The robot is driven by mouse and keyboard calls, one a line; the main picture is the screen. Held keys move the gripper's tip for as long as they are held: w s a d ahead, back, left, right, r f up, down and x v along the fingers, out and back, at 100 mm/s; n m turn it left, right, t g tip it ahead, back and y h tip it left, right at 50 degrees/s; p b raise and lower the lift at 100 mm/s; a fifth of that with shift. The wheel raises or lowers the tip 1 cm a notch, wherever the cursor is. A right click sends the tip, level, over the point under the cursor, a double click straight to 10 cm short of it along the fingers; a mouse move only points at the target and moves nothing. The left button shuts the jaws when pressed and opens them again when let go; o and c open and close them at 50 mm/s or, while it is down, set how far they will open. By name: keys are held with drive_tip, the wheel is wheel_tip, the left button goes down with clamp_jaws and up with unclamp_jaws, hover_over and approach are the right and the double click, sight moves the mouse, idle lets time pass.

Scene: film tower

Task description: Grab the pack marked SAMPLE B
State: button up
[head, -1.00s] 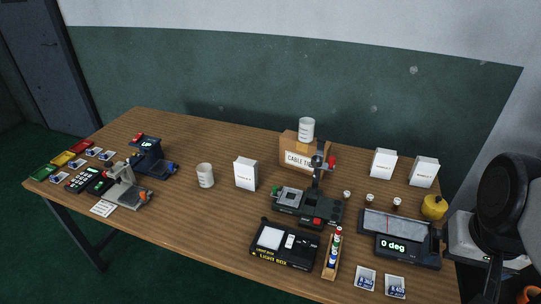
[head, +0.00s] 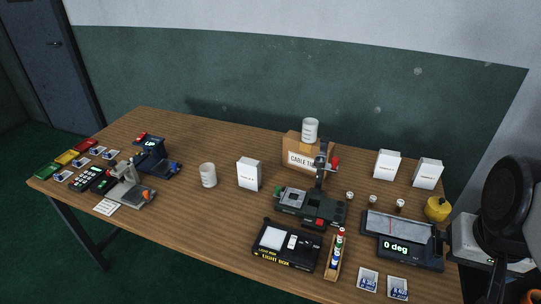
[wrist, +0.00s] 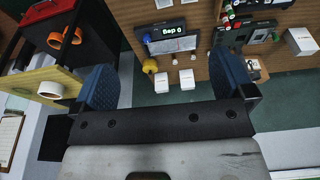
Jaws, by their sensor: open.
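Three white packs stand upright on the wooden table: one left of the middle (head: 249,174) and two at the back right, the left one (head: 387,165) and the right one (head: 428,174). Each has small print on its front, too small to read, so I cannot tell which is SAMPLE B. In the wrist view, two packs (wrist: 161,82) (wrist: 187,78) show beyond and between my fingers, and another pack (wrist: 300,41) is at the right. My gripper (wrist: 163,65) is open and empty, with its blue fingers wide apart, away from the packs.
A yellow pot (head: 437,208) and a tilt device reading 0 deg (head: 401,248) are near the right packs. A cable box (head: 301,158) with a cup (head: 310,129) on top stands at the back. A press (head: 309,205), light box (head: 285,247) and cup (head: 208,175) surround the left pack.

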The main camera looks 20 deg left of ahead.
drive_tip(key=shift+w, duration=0.1)
drive_tip(key=w+a+f+n+h, duration=0.1)
drive_tip(key=w+a+n+h, duration=0.15)
drive_tip(key=w+n, duration=0.4)
drive_tip(key=w+a+f+n+h, duration=0.1)
drive_tip(key=w+a+n+h, duration=0.15)
drive_tip(key=w, duration=0.75)
drive_tip(key=w+a+f+n+t+h, duration=0.1)
drive_tip(key=w+a+f+n+t, duration=0.15)
drive_tip(key=w+a+n, duration=0.35)
drive_tip(key=n+t+y, duration=0.3)
drive_tip(key=n+t, duration=0.4)
drive_tip(key=n, duration=0.9)
hover_over(245, 169)
drive_tip(key=s+d, duration=0.3)
drive_tip(key=d, duration=0.7)
wheel_tip(245, 169, down, 15)
drive_tip(key=a+f+n, duration=0.1)
drive_tip(key=a+f, duration=0.1)
drive_tip(key=a, duration=0.1)
drive_tip(key=s+a+f+n+t+y, duration=0.1)
drive_tip(key=a+n, duration=0.1)
drive_tip(key=a, duration=0.1)
drive_tip(key=a+f+n+y, duration=0.1)
drive_tip(key=a+f, duration=0.1)
drive_tip(key=a, duration=0.2)
drive_tip(key=shift+s+a+f, duration=0.1)
drive_tip(key=shift+s+f, duration=0.2)
drive_tip(key=shift+s, duration=0.1)
